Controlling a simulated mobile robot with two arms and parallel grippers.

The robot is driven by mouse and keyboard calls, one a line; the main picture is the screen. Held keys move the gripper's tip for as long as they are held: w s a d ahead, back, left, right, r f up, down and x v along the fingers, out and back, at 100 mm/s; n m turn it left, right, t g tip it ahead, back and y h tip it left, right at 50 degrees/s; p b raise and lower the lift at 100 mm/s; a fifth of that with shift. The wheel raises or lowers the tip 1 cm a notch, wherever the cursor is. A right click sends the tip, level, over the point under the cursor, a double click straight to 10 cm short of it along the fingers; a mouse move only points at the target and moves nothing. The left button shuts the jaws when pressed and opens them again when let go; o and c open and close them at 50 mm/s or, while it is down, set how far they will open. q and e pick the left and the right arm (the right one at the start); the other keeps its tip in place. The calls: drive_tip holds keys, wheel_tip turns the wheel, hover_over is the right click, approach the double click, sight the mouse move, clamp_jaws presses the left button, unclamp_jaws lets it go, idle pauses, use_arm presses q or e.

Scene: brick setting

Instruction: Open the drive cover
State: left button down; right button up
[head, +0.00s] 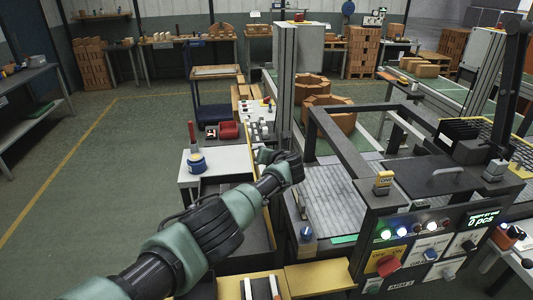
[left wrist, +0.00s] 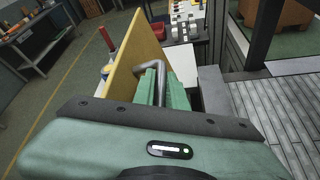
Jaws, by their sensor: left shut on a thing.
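My left gripper (head: 283,163) reaches in from the lower left, at the near left side of the machine's grey slatted bed (head: 337,192). In the left wrist view, its green fingers (left wrist: 153,86) are shut on the bent grey handle (left wrist: 158,67) of a yellow panel (left wrist: 143,42), which looks like the drive cover. The panel stands steeply tilted, left of the grey machine frame (left wrist: 212,88). Its lower part is hidden behind my gripper. In the head view, my arm and gripper mostly hide the cover. My right gripper is not in view.
A control panel (head: 425,245) with lit buttons stands at the front right. A small white table (head: 222,168) holds a blue tape roll (head: 196,163). Open green floor lies at the left.

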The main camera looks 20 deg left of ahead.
use_arm(q)
drive_tip(key=c, duration=1.5)
unclamp_jaws()
drive_tip(key=shift+f, duration=0.15)
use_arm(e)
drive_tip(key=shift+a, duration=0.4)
use_arm(q)
drive_tip(key=shift+o, duration=0.2)
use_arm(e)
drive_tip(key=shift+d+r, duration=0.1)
